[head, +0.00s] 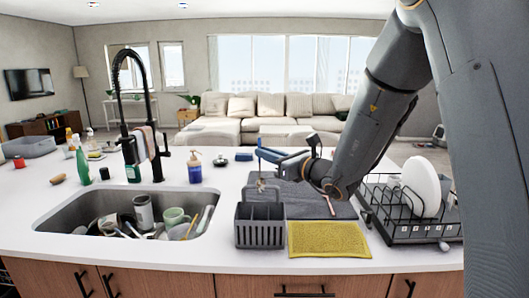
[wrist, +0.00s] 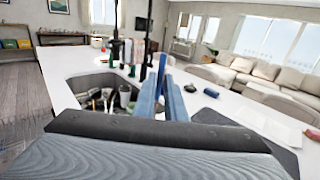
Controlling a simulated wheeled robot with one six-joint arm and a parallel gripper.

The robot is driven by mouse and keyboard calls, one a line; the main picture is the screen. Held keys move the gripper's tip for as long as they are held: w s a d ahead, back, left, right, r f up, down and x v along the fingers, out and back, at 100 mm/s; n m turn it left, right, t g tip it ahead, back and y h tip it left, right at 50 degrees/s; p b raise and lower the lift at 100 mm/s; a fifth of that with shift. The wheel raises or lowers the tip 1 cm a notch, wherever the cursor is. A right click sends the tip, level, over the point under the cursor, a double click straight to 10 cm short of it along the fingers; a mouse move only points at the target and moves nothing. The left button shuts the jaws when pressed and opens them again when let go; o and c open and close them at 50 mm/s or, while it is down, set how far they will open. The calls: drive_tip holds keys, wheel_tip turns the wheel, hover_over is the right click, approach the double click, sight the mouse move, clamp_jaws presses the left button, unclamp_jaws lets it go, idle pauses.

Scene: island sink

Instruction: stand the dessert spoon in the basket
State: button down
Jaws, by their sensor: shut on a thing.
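My gripper (head: 270,156) is above the grey cutlery basket (head: 260,235), reaching in from the right. It is shut on the dessert spoon (head: 261,184), which hangs about upright, its blue handle end up and its metal end down over the back part of the basket. Whether the lower tip is inside the rim or just behind it, I cannot tell. In the wrist view the blue handle (wrist: 161,72) stands up between the fingers (wrist: 163,95); the spoon's lower end and the basket are hidden there.
A yellow cloth (head: 330,239) lies right of the basket, in front of a dark mat (head: 315,203). A dish rack (head: 415,227) with a white plate stands farther right. The sink (head: 75,215) on the left holds cups and cutlery. A tall black faucet (head: 122,110) rises behind it.

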drive_tip(key=b, duration=0.2)
hover_over(261, 190)
drive_tip(key=v, duration=0.3)
drive_tip(key=shift+f, duration=2.55)
drive_tip(key=shift+w+a+f+b, duration=0.1)
drive_tip(key=shift+f+b, duration=1.55)
drive_tip(key=shift+f, duration=0.4)
drive_tip(key=shift+a+f+b, duration=0.1)
drive_tip(key=shift+f+b, duration=1.55)
drive_tip(key=shift+f, duration=0.4)
drive_tip(key=c, duration=1.7)
unclamp_jaws()
drive_tip(key=shift+d, duration=0.1)
drive_tip(key=b+v, duration=0.2)
drive_tip(key=v, duration=0.5)
drive_tip(key=shift+s+d, duration=0.15)
drive_tip(key=shift+s, duration=0.2)
